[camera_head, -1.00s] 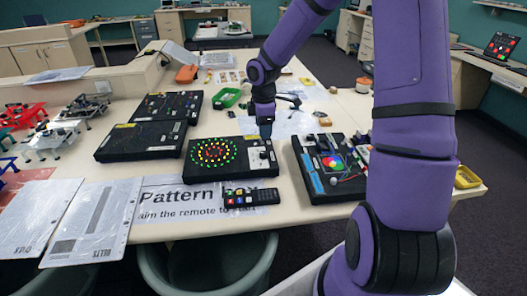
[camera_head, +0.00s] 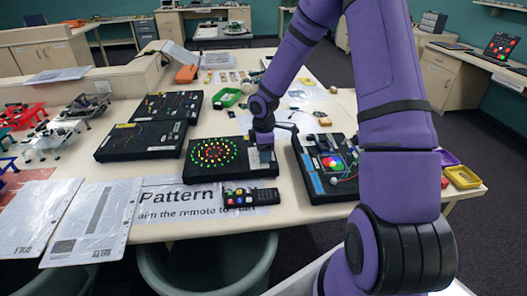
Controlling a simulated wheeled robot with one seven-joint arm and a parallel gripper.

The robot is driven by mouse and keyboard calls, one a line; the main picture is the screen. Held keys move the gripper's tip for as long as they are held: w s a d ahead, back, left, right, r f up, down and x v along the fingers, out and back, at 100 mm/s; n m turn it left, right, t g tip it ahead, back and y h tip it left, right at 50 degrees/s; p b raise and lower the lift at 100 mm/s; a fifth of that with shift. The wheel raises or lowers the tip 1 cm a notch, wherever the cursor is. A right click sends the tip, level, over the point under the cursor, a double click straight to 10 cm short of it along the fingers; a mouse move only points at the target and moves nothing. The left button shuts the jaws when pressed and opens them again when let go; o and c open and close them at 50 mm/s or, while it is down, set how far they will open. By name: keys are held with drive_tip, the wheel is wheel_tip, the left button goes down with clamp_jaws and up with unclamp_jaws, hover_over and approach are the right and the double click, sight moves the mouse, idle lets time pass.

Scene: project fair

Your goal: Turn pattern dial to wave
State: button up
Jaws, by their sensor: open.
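The pattern box (camera_head: 200,174) is a black case on the table, with a spiral of lit red, yellow and green lights (camera_head: 216,153) on its left part. A pale control panel (camera_head: 254,160) is on its right part. My gripper (camera_head: 264,147) is over this panel, pointing down, and is open. The pattern dial is hidden by the gripper or too small to make out. I cannot tell whether the fingers touch it.
A black remote (camera_head: 251,197) lies on the printed Pattern sign (camera_head: 165,212) in front of the box. Another black box with a coloured disc (camera_head: 331,164) stands close on the right. Black boxes (camera_head: 142,141) stand to the left. A green tray (camera_head: 228,98) is behind.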

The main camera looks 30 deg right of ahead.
drive_tip(key=c, duration=0.9)
drive_tip(key=shift+c, duration=0.2)
drive_tip(key=m, duration=0.4)
drive_tip(key=shift+m, duration=2.6)
drive_tip(key=o, duration=0.9)
drive_tip(key=shift+o, duration=0.2)
